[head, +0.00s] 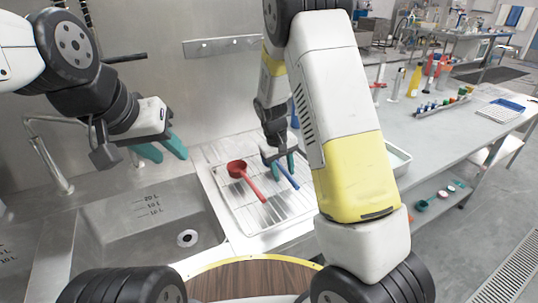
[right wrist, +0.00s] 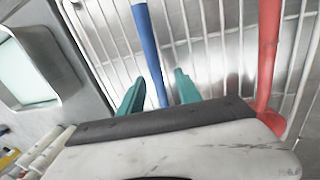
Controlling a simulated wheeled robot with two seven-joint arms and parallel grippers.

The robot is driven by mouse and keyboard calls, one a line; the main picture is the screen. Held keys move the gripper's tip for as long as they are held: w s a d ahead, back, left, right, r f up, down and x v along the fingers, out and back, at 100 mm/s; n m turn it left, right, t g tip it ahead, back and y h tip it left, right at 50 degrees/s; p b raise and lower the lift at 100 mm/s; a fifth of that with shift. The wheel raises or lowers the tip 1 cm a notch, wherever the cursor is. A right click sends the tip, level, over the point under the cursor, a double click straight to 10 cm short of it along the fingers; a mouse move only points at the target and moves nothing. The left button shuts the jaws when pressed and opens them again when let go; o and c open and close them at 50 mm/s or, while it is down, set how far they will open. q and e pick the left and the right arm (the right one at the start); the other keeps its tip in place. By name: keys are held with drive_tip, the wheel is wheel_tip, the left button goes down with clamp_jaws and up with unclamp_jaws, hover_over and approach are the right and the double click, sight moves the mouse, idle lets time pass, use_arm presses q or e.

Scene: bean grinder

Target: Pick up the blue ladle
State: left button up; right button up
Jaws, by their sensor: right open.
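The blue ladle's handle (head: 287,177) lies on the wire drying rack, and its bowl is hidden in the head view. My right gripper (head: 280,163) is open just over this handle, pointing down at the rack. In the right wrist view the blue handle (right wrist: 148,50) runs between the two teal fingertips (right wrist: 158,88), with a gap to either side. A red ladle (head: 250,182) lies on the rack to the left of the blue one, and its handle also shows in the right wrist view (right wrist: 268,50). My left gripper (head: 160,150) is open and empty above the sink's back edge.
The wire rack (head: 245,213) sits on the counter right of the steel sink (head: 150,228). A tap (head: 50,165) stands behind the sink at left. A pale tray (head: 398,157) is right of my right arm. The counter further right holds bottles and small jars.

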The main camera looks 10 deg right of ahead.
clamp_jaws()
idle(1.3)
